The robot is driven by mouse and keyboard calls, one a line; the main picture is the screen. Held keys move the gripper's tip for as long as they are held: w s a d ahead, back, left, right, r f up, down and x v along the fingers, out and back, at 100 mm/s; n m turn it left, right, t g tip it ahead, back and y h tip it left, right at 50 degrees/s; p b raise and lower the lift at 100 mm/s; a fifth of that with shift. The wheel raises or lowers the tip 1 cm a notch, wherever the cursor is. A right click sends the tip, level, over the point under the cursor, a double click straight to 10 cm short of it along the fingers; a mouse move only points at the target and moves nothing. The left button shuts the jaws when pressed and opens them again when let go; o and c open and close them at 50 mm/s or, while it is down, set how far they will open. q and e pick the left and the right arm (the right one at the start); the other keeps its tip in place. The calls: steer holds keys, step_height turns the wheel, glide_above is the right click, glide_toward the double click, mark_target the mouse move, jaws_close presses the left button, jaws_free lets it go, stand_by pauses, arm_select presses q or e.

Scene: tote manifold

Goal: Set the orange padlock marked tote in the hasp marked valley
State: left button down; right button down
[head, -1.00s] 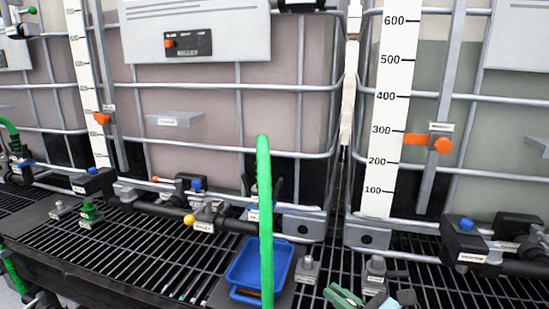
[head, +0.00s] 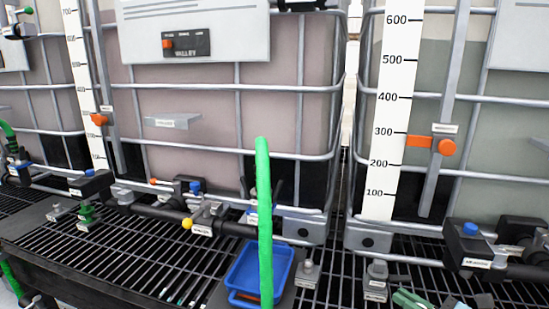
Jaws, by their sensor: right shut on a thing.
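Only the tips of my right gripper (head: 448,303) show at the bottom edge, right of centre, with green and dark parts. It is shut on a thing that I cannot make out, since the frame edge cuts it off. My left gripper is not in view. I cannot pick out an orange padlock marked tote. A panel marked VALLEY (head: 186,44) is on the middle tank. A labelled pipe fitting (head: 202,230) with a yellow knob is below that tank. I cannot tell which part is the hasp.
A green hose (head: 264,220) rises in front of the middle tank. A blue tray (head: 258,272) lies behind it on the grating. Small labelled grey blocks (head: 308,272) and (head: 376,279) stand nearby. A black valve (head: 470,246) with a blue cap is at right. Orange sliders (head: 446,147) mark the gauges.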

steer(key=s+d+r+m+t+h, duration=0.2)
steer(key=s+r+m+t+h, duration=0.2)
steer(key=s+m+h, duration=0.3)
steer(key=w+a+h, duration=0.1)
steer(key=a+h, duration=0.3)
steer(key=a, duration=0.5)
steer(key=shift+w+a+m, duration=0.15)
steer(key=shift+w+m, duration=0.05)
steer(key=shift+m, duration=0.1)
stand_by(0.5)
stand_by(1.0)
